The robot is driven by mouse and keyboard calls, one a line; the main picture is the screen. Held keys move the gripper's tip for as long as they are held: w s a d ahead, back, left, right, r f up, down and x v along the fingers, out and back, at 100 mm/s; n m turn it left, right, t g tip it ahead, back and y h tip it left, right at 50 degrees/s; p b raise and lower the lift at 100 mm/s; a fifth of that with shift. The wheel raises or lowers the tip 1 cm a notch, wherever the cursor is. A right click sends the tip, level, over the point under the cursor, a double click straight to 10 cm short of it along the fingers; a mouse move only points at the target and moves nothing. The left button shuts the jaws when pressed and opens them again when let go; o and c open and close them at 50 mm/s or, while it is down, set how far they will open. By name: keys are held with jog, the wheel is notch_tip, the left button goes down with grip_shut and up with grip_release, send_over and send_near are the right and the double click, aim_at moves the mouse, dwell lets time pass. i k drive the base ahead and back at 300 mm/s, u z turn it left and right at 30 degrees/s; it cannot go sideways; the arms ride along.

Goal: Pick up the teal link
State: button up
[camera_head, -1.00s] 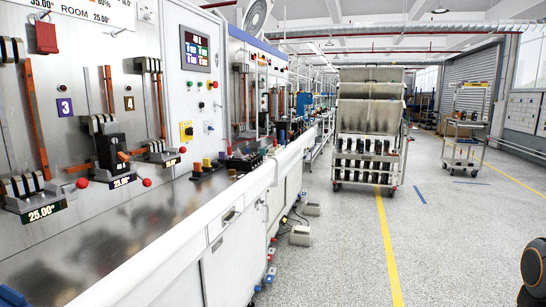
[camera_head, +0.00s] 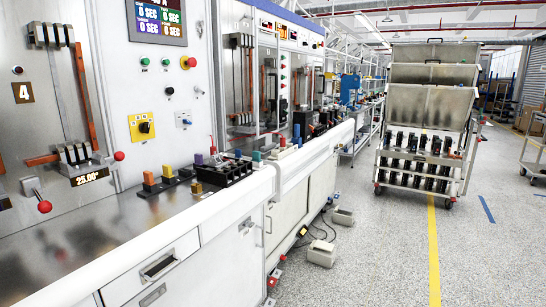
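A small teal block (camera_head: 256,156), which looks like the teal link, stands at the right end of the near bench top, by the black slotted tray (camera_head: 232,170). Another small bluish block (camera_head: 238,153) stands just left of it at the tray's back edge. Both are small here, and their exact shape and what they rest on are hard to tell. My gripper is not in view.
Orange (camera_head: 148,177), yellow (camera_head: 168,170) and purple (camera_head: 198,159) blocks stand on the bench (camera_head: 120,225) left of the tray. Red-knobbed levers (camera_head: 44,206) stick out from the panel. A loaded cart (camera_head: 425,120) stands right; the floor (camera_head: 380,250) before it is clear.

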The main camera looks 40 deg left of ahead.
aim_at(256, 155)
jog(key=u, duration=0.3)
jog(key=i, duration=1.35)
jog(key=u, duration=1.45)
jog(key=i, duration=0.8)
jog(key=u, duration=1)
